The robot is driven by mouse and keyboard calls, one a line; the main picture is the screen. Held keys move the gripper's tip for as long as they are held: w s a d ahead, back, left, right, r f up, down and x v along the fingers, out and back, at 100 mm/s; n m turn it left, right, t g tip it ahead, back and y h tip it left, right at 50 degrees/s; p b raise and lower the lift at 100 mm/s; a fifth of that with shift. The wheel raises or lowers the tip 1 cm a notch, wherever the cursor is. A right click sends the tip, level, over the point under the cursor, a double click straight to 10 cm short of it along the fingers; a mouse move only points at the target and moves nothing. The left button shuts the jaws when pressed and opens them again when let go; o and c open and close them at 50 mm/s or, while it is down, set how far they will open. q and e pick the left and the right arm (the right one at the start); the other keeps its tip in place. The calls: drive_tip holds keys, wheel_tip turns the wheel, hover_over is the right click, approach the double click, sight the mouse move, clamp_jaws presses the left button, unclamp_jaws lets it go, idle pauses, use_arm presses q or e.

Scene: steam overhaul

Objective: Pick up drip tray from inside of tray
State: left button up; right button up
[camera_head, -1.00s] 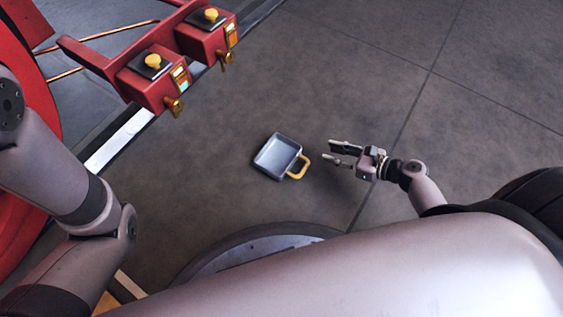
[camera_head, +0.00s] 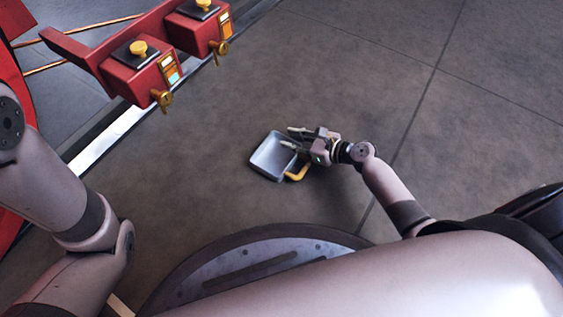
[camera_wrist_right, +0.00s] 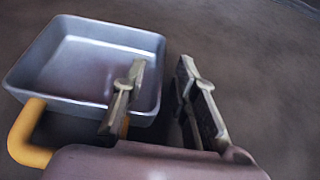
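The drip tray (camera_head: 270,158) is a small square grey metal pan with a yellow handle, and it lies on the floor in the middle of the head view. In the right wrist view the drip tray (camera_wrist_right: 75,62) fills the upper left. My right gripper (camera_head: 292,137) is at the tray's right side, above the handle. In the right wrist view my right gripper (camera_wrist_right: 160,85) is open, with one finger over the tray's inside and the other outside its right wall. The space between the fingers looks empty apart from the wall. My left gripper is out of view.
A red frame with two red boxes (camera_head: 143,70) bearing yellow knobs and taps stands at the upper left. A light strip (camera_head: 105,140) runs on the floor below it. The dark floor right of the tray is clear.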

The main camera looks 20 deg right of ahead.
drive_tip(key=shift+w+a, duration=0.15)
drive_tip(key=shift+c, duration=0.4)
clamp_jaws()
